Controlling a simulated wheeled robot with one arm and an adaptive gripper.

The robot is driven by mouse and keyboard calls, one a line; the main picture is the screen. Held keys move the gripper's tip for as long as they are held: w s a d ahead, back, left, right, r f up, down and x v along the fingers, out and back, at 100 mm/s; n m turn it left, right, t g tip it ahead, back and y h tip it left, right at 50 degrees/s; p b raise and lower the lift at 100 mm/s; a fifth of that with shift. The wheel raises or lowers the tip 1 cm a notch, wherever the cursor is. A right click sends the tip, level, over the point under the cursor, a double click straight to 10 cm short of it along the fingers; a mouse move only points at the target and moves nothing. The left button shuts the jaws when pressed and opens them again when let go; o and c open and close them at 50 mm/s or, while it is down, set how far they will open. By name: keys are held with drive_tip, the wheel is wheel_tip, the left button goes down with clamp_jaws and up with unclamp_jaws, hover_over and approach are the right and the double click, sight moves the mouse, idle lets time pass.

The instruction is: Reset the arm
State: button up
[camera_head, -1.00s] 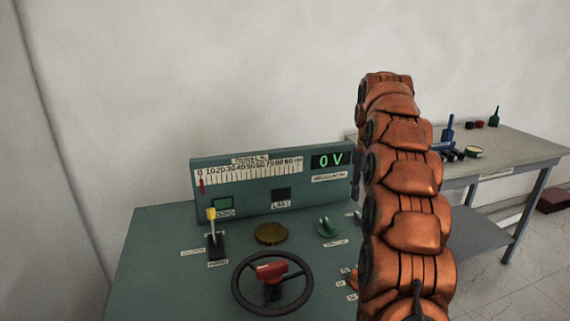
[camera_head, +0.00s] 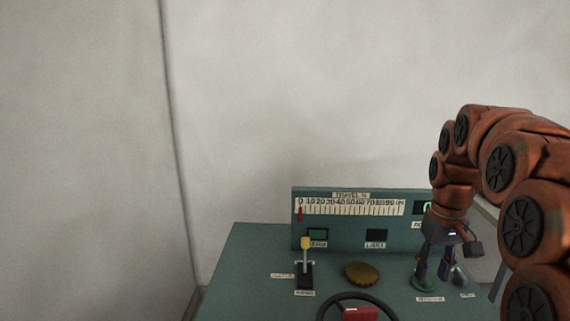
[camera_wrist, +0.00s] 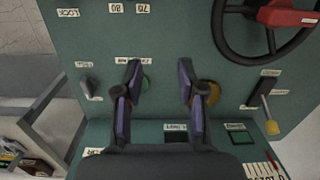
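My arm, orange-brown, arches in from the right in the head view. My gripper (camera_head: 437,274) points down over the right part of the green control console (camera_head: 240,260). In the wrist view my gripper (camera_wrist: 158,80) has its two fingers spread apart with nothing between them. The green knob (camera_wrist: 145,84) shows beside the left finger, and the brass disc (camera_wrist: 209,92) lies partly behind the right finger. In the head view the green knob is close to the fingertips; I cannot tell whether they touch.
A yellow-tipped lever (camera_head: 305,245), brass disc (camera_head: 361,273) and black handwheel with a red hub (camera_head: 360,313) are on the console. A scale panel (camera_head: 350,207) stands at its back. A grey table frame (camera_wrist: 40,125) shows in the wrist view.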

drive_tip(key=s+a+f+p, duration=0.1)
drive_tip(key=s+a, duration=0.3)
drive_tip(key=s, duration=0.5)
drive_tip(key=s+a+f, duration=0.4)
drive_tip(key=s, duration=0.6)
drive_tip(key=s+a+f+g+p, duration=0.1)
drive_tip(key=s+a, duration=0.3)
drive_tip(key=s, duration=0.5)
drive_tip(key=shift+s+f+p, duration=0.35)
drive_tip(key=shift+f, duration=0.35)
